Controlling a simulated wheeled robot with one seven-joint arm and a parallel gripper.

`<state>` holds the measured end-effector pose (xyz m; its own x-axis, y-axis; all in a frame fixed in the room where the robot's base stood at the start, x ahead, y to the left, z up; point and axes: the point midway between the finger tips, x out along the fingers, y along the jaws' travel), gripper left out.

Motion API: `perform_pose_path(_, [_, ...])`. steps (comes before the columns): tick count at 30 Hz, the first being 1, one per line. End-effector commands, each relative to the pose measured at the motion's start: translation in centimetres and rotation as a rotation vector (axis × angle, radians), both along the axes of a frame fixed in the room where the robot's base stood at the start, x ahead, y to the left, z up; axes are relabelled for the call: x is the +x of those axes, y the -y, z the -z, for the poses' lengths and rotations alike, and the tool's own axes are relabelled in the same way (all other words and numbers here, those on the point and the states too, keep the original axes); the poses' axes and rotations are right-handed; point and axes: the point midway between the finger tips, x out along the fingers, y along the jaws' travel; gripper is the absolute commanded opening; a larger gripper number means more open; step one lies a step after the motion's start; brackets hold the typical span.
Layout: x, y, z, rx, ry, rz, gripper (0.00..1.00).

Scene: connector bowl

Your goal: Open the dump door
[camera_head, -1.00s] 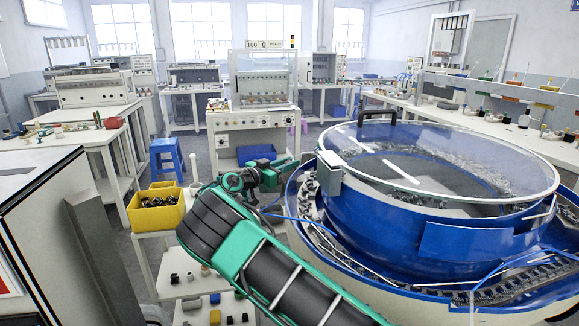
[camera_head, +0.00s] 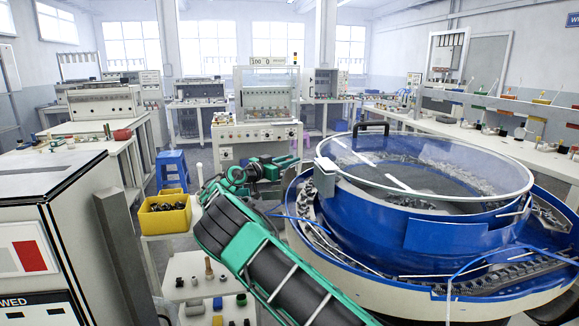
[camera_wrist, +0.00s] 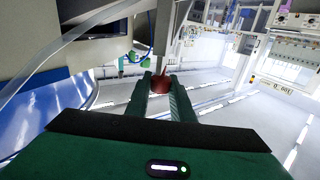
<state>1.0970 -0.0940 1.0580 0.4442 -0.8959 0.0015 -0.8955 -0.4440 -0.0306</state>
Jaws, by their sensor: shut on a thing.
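In the head view, my gripper (camera_head: 293,162) is at the end of my green and black arm, just left of the blue feeder bowl (camera_head: 420,215). In the wrist view, my gripper (camera_wrist: 160,84) is shut on a dark red knob (camera_wrist: 159,83), with one finger on each side. A thin reddish stem rises from the knob. I cannot tell what the stem joins. The knob does not show clearly in the head view. A blue flat panel (camera_head: 432,236) is on the bowl's outer side. I cannot tell which part is the dump door or whether it is open.
A clear round lid with a black handle (camera_head: 370,127) covers the bowl. A yellow bin (camera_head: 165,216) stands on a small white table left of my arm. A grey-white cabinet (camera_head: 62,215) is close on the left. Benches and a test machine (camera_head: 265,105) stand behind.

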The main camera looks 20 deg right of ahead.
Motion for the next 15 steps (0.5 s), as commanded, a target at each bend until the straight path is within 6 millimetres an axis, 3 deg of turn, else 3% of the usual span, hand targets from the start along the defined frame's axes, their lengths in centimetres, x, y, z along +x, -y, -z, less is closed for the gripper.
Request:
perform_pose_path(1, [0.4, -1.1, 0.2, 0.006, -0.001, -0.021, 0.00])
perform_pose_path(2, [0.4, -1.1, 0.2, 0.006, -0.001, -0.021, 0.23])
perform_pose_path(4, [0.3, -0.9, 0.2, 0.006, -0.001, -0.019, 0.40])
perform_pose_path(15, [-0.1, 0.2, 0.2, 0.005, -0.001, -0.002, 0.40])
